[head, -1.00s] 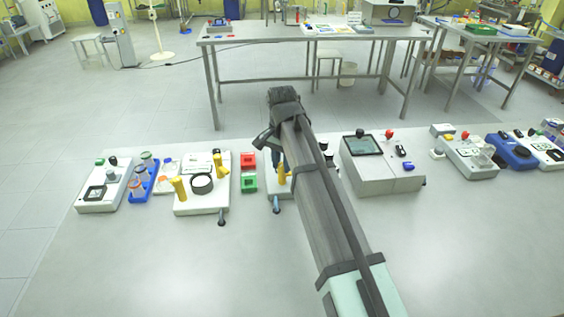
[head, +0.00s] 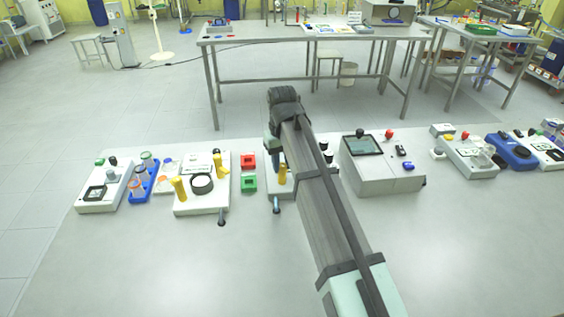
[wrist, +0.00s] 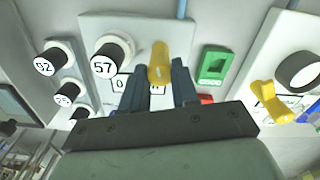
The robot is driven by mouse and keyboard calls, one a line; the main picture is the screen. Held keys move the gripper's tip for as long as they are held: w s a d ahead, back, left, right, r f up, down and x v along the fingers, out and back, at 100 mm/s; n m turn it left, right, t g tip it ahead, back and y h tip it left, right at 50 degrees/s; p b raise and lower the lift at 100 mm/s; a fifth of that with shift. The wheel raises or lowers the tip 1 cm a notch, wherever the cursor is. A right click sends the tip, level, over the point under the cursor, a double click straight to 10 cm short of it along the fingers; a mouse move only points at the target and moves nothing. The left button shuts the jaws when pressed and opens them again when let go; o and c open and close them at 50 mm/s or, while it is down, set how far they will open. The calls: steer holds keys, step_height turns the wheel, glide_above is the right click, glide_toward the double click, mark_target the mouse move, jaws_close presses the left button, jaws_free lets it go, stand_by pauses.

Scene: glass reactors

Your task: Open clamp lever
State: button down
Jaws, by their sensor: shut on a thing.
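The yellow clamp lever (wrist: 158,58) stands on a white base plate (wrist: 118,27), beside a round dial marked 57 (wrist: 112,50). In the wrist view it sits between the two dark fingers of my gripper (wrist: 161,75), which is shut on it. In the head view the lever (head: 282,173) shows just left of my arm, and my gripper (head: 275,150) is above and behind it.
A green block (head: 249,183) and a red block (head: 248,160) lie just left. Further left is a white plate (head: 213,160) with yellow levers and a black ring. A box with a screen (head: 375,180) stands right. The front of the table is clear.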

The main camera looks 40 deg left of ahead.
mark_target(283, 164)
steer(key=n, duration=0.5)
steer(key=shift+n, duration=0.4)
stand_by(0.4)
steer(key=c, duration=0.8)
jaws_free()
steer(key=shift+c, duration=0.2)
steer(key=shift+r, duration=0.1)
step_height(283, 164, up, 14)
steer(key=shift+f, duration=0.2)
steer(key=shift+w, duration=0.1)
